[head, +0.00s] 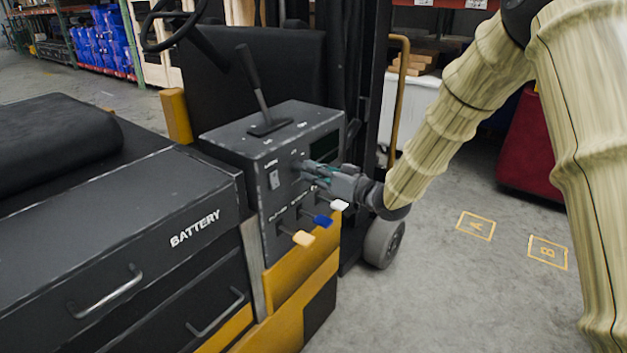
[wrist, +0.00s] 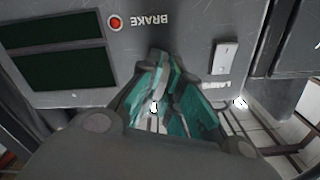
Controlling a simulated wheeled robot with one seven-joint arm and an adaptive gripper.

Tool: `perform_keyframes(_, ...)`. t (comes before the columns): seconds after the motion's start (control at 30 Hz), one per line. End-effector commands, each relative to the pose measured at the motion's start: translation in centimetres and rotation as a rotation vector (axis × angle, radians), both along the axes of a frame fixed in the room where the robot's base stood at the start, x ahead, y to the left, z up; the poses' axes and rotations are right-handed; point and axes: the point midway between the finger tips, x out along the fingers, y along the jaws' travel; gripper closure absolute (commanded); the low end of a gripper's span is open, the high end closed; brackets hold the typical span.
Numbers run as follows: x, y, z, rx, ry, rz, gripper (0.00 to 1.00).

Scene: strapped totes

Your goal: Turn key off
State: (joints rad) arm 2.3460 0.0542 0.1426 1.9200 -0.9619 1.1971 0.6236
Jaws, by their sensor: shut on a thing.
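My gripper (head: 306,169) reaches in from the right to the front face of the dark grey control box (head: 222,146) on the forklift. In the wrist view its teal-padded fingers (wrist: 166,75) are closed together against the panel. The key is hidden between and behind the fingers, so I cannot see which way it is turned. A white rocker switch (head: 275,179) sits just left of my gripper in the head view. The wrist view shows the panel upside down, with the switch (wrist: 224,57) labelled LAMPS and a red round light or button (wrist: 115,22) labelled BRAKE.
Yellow (head: 303,238), blue (head: 322,220) and white (head: 339,205) knobs stick out below my gripper. A black lever (head: 256,88) stands on the box top. A battery drawer (head: 190,212) is at left. Floor squares A (head: 475,226) and B (head: 547,252) lie on clear floor at right.

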Motion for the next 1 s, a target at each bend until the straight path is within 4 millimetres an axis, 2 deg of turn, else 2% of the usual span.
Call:
perform_keyframes(0.4,-0.04,0.02,-0.14,-0.167,-0.23,0.0,1.0)
perform_keyframes(1.0,-0.06,0.04,0.03,-0.22,-0.304,0.001,1.0)
